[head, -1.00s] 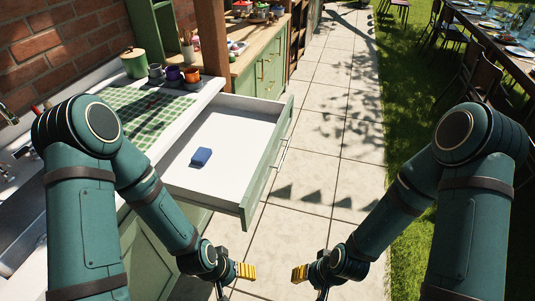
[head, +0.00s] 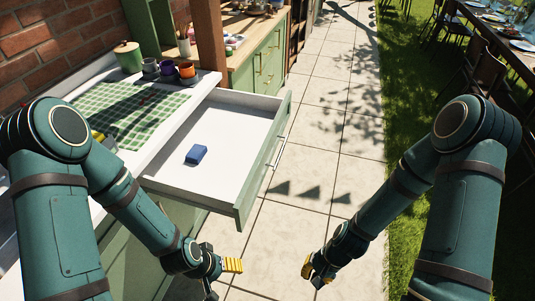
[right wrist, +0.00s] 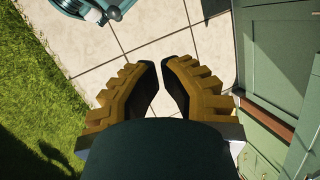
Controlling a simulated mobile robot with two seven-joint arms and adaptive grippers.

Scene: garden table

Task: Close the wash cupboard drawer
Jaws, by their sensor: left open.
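The green-fronted drawer (head: 265,160) of the wash cupboard stands well out, its white inside showing in the head view. A blue block (head: 196,154) lies inside it. A slim metal handle (head: 277,152) runs along the front. My left gripper (head: 221,279) is open and empty, below and in front of the drawer's near corner. My right gripper (head: 313,274) is to the right of the drawer over the paving, apart from it. In the right wrist view its fingertips (right wrist: 160,64) nearly meet, with nothing seen between them. Green cupboard fronts show on the right there.
The white counter (head: 207,83) holds a green checked cloth (head: 120,105), cups and a green pot (head: 129,58). A wooden post (head: 207,40) rises behind the drawer. Paving (head: 310,150) lies clear to the drawer's right, with grass (head: 400,90) beyond.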

